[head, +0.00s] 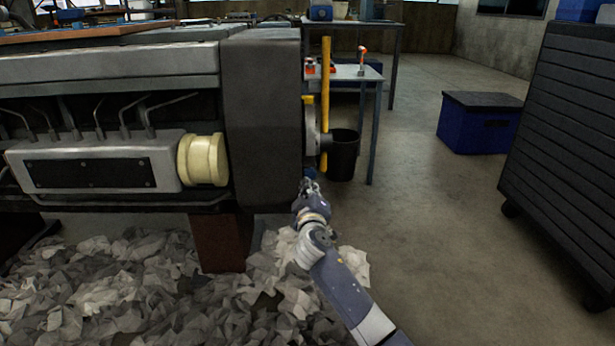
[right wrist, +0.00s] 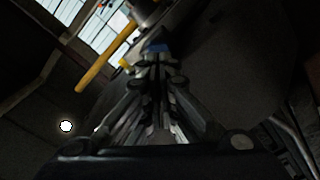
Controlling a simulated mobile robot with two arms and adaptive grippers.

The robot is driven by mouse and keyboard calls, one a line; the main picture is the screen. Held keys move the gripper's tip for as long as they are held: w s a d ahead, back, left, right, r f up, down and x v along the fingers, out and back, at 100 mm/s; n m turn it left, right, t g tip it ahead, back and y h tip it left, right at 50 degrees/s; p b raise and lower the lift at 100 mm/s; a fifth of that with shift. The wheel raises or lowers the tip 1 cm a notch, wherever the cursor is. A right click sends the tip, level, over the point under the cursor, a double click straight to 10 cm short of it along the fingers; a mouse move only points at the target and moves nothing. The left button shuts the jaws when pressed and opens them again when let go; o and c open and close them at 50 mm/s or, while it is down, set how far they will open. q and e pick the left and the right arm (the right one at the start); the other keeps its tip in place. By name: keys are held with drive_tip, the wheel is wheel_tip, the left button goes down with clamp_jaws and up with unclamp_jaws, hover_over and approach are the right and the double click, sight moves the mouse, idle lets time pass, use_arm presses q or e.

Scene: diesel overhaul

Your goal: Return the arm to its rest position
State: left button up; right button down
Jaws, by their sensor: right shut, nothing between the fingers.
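My right arm (head: 340,280) reaches up from the bottom right of the head view. My right gripper (head: 309,184) is at its end, beside the lower right corner of the diesel engine (head: 263,120). In the right wrist view the fingers (right wrist: 158,75) are together and hold nothing. The dark engine end fills much of that view behind them; I cannot tell whether the gripper touches it. My left gripper is not in view.
A yellow bar (head: 325,100) stands upright by the engine's end. A black bin (head: 343,155), a small table (head: 350,73), a blue box (head: 480,122) and a dark wheeled cabinet (head: 565,140) stand right. Crumpled paper-like pieces (head: 110,290) cover the floor below the engine. Open floor lies between.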

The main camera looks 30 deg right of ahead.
drive_tip(key=shift+s+f, duration=0.1)
drive_tip(key=shift+s, duration=0.15)
